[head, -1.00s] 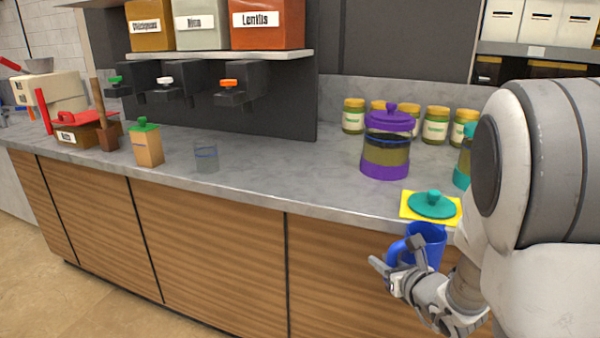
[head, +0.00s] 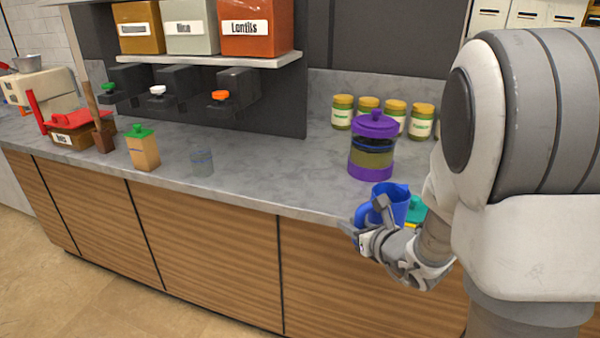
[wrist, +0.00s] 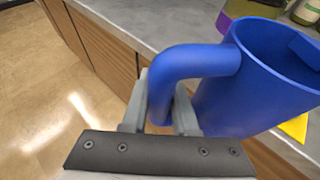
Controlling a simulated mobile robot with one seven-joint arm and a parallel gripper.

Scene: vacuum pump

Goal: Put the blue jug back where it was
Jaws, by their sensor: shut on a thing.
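The blue jug (head: 391,203) is upright or nearly so, held at the counter's front edge at the right of the head view. In the wrist view the jug (wrist: 265,80) fills the right side, with its open top and looped handle showing. My gripper (head: 362,232) is shut on the jug's handle; in the wrist view the two fingers (wrist: 160,112) sit on either side of the handle's lower part. Whether the jug touches the counter cannot be told.
The purple-lidded container (head: 372,150) stands behind the jug. A teal lid (head: 415,210) is partly hidden behind the jug. Several jars (head: 395,118) stand at the back. The counter (head: 275,180) between is clear.

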